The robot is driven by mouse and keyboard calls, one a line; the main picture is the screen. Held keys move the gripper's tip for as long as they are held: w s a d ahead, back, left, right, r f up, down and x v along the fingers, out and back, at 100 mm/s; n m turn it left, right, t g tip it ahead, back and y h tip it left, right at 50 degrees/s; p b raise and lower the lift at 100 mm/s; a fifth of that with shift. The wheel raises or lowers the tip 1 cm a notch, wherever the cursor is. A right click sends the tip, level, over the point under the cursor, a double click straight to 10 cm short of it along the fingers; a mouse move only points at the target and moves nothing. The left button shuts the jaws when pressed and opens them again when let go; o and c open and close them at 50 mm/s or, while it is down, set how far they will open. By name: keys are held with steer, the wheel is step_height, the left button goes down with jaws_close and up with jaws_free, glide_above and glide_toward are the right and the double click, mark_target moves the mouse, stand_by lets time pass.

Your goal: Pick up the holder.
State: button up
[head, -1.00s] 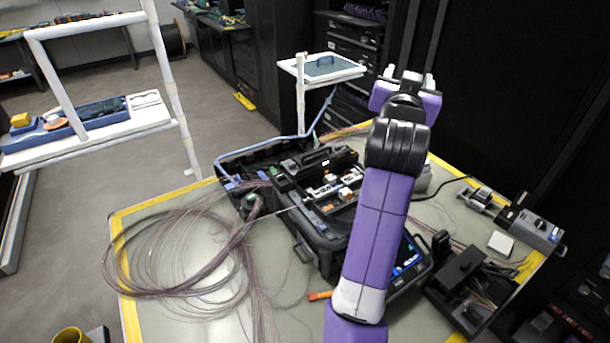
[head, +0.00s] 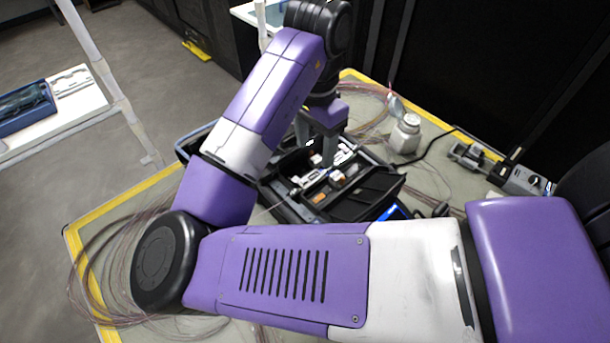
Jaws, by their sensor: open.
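The open black case (head: 375,208) stands on the table in the middle of the head view, with small white and orange parts in its tray. A white part (head: 308,180) and a white-and-orange part (head: 338,177) show there. I cannot tell which of these small parts is the holder. My gripper (head: 328,158) points down over the back of the tray. It is open, and nothing shows held in it. Its fingertips are small and partly merge with the tray parts, so I cannot tell whether they touch anything.
A small white bottle (head: 406,134) stands right of the gripper, behind the case. A grey device (head: 526,181) lies at the table's right edge. Loose fibre coils (head: 90,262) spread over the table's left side. A dark rack stands behind the table.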

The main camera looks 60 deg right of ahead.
mark_target(317, 174)
steer(key=shift+a+f, duration=0.2)
steer(key=shift+f, duration=0.9)
steer(key=shift+s+d+f+p, duration=0.1)
steer(key=shift+f+p, duration=0.05)
steer(key=shift+f, duration=0.8)
steer(key=shift+s+d+f+p, duration=0.1)
steer(key=shift+d+f, duration=0.05)
steer(key=shift+f, duration=0.75)
steer(key=shift+s+d+f+p, duration=0.1)
steer(key=shift+f+p, duration=0.05)
steer(key=shift+f, duration=0.8)
jaws_close()
